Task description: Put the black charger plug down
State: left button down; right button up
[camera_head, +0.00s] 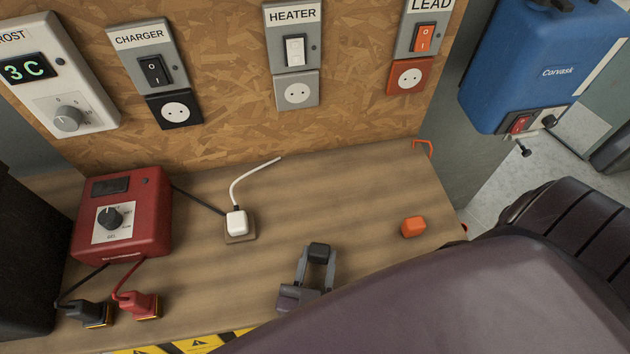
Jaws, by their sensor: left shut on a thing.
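The black charger plug (319,253) is between the fingertips of my left gripper (318,262), over the wooden bench (210,275). The gripper is shut on it. I cannot tell whether the plug touches the bench top. The CHARGER socket (176,110) on the board is black and empty, with a black switch above it. The red charger box (122,214) stands at the bench's left side. My right gripper is not in view.
A white plug (237,222) with a white cable sits on a small block. An orange plug (413,227) lies at the right. Black (88,311) and red (140,304) clamps lie front left. A blue tank (530,70) is at the upper right. Bench between the plugs is clear.

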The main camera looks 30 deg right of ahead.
pick_arm(q)
jog(key=shift+r, duration=0.1)
jog(key=shift+s, duration=0.15)
jog(key=shift+s+f, duration=0.1)
jog(key=shift+f, duration=0.5)
jog(key=c, duration=0.9)
grip_release()
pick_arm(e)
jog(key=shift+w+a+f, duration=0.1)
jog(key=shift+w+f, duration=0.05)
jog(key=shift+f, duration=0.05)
